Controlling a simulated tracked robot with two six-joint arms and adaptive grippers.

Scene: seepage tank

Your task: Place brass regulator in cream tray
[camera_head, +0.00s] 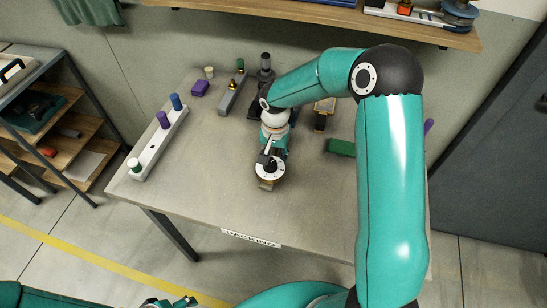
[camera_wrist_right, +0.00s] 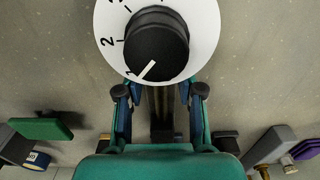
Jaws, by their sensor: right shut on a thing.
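The brass regulator (camera_head: 269,182) is near the middle of the table, with a white dial and black knob on top and a little of its brass body showing. In the right wrist view its dial (camera_wrist_right: 205,45) fills the top centre, with numbers beside the knob. My right gripper (camera_head: 271,153) is shut on it, and its fingers (camera_wrist_right: 160,92) show below the dial. I cannot tell whether the regulator touches the table. A long cream tray (camera_head: 149,155) lies at the table's left, holding upright purple, blue and pale-topped pieces. My left gripper (camera_head: 172,302) is partly visible at the bottom edge; its jaws are unclear.
A grey bar (camera_head: 231,94) with small fittings, a purple block (camera_head: 200,89) and a black cylinder (camera_head: 265,65) stand at the back. A green block (camera_head: 340,147) lies right of the regulator, beside my right arm. The table between tray and regulator is clear.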

